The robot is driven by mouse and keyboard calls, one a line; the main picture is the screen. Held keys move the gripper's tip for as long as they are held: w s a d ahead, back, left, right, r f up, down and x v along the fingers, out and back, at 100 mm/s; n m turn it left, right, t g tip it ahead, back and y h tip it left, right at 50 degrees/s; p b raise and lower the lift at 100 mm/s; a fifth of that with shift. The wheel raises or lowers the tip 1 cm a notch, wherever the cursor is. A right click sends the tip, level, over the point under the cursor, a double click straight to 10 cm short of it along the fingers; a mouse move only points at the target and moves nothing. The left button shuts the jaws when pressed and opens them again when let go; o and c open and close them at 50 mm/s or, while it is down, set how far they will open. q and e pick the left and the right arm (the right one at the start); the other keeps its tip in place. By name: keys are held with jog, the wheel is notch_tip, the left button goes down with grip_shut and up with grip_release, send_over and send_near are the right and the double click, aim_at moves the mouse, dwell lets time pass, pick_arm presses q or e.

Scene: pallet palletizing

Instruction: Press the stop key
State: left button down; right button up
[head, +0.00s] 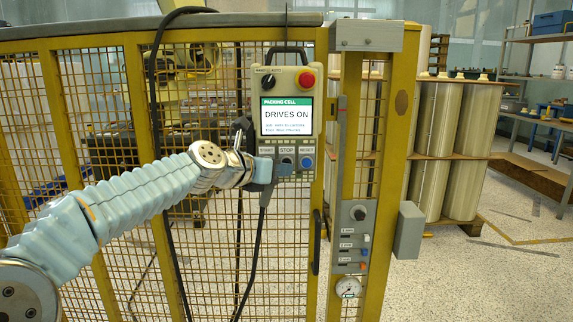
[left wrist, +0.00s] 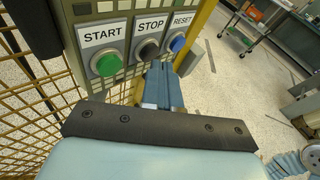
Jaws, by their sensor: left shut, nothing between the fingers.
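The stop key is a black round button under the STOP label, seen in the left wrist view (left wrist: 147,49) and partly in the head view (head: 287,161). It sits on a beige control panel (head: 291,80) hung on the yellow fence; its screen (head: 286,116) reads "DRIVES ON". My left gripper (head: 286,168) is shut and empty, its blue fingers in front of the panel at the stop key. In the left wrist view the fingertips (left wrist: 157,68) overlap the key's lower right edge; I cannot tell if they touch. My right gripper is not in view.
The green start button (left wrist: 106,63) is left of the stop key, the blue reset button (head: 307,163) right of it. A red knob (head: 306,79) sits higher on the panel. A black cable (head: 257,240) hangs below. The mesh fence (head: 110,230) stands close behind my arm.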

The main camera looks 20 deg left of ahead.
pick_arm(q)
jog(key=shift+w+a, duration=0.1)
jog(key=shift+w, duration=0.25)
dwell(0.7)
jog(key=shift+s, duration=0.15)
jog(key=shift+s+d, duration=0.2)
jog(key=shift+s, duration=0.4)
jog(key=shift+s+d, duration=0.25)
jog(key=shift+s, duration=0.55)
jog(key=shift+s+d, duration=0.2)
jog(key=shift+s, duration=0.65)
jog(key=shift+s+d, duration=0.25)
jog(key=shift+s, duration=0.55)
